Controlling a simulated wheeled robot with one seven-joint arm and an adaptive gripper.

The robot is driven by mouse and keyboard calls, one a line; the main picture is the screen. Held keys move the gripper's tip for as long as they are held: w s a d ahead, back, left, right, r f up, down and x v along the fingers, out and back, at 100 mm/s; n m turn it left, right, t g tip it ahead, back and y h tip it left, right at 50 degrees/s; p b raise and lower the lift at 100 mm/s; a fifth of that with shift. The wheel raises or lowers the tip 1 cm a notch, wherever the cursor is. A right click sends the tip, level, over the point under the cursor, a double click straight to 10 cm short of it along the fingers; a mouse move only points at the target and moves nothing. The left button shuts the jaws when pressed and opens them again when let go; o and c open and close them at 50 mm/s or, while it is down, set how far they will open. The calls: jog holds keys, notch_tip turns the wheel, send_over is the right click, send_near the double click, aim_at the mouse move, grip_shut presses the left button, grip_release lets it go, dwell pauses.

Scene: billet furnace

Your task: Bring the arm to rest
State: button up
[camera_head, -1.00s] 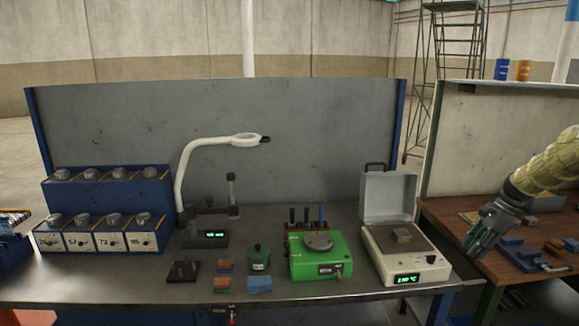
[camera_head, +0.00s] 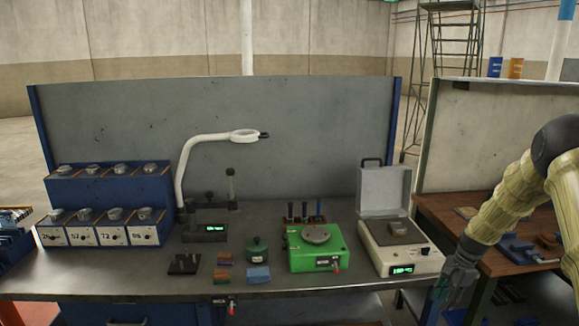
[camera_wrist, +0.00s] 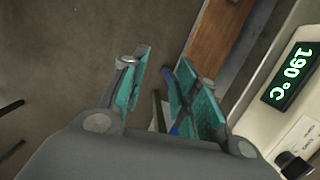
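My arm (camera_head: 507,208), in a yellowish sleeve, comes in from the right edge of the head view and bends down. My gripper (camera_head: 455,290) hangs low, pointing down, just right of the white heating device (camera_head: 432,262) and at the right front end of the grey bench (camera_head: 130,285). In the wrist view my gripper (camera_wrist: 167,88) has its two teal-padded fingers apart, with nothing between them. Beyond the fingers are floor and a brown table edge.
A green device (camera_head: 318,252), a lamp arm (camera_head: 185,165) and a blue rack (camera_head: 105,200) stand on the bench. A brown-topped table (camera_head: 432,207) with blue fixtures is at the right. The heating device's display (camera_wrist: 290,75) is close to my gripper. Floor (camera_wrist: 70,50) is clear at left.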

jog(key=s+a+f+n+h+b, duration=0.1)
jog(key=s+a+f+n, duration=0.2)
jog(key=s+a+f, duration=0.35)
jog(key=s+a+f+n+h, duration=0.1)
jog(key=s+a+f+n, duration=0.15)
jog(key=s+f, duration=0.6)
jog(key=s+a+f+n+h+b, duration=0.1)
jog(key=s+a+f+n, duration=0.1)
jog(key=s+a+f, duration=0.5)
jog(key=s+a+f+n, duration=0.1)
jog(key=s+a+n, duration=0.1)
jog(key=s, duration=0.6)
jog(key=s+a+f+n, duration=0.1)
jog(key=s+a+n, duration=0.2)
jog(key=s, duration=0.6)
jog(key=s+a+n+b, duration=0.1)
jog(key=s+a+n, duration=0.2)
jog(key=s, duration=0.6)
jog(key=shift+a+f, duration=0.4)
jog(key=shift+a, duration=0.6)
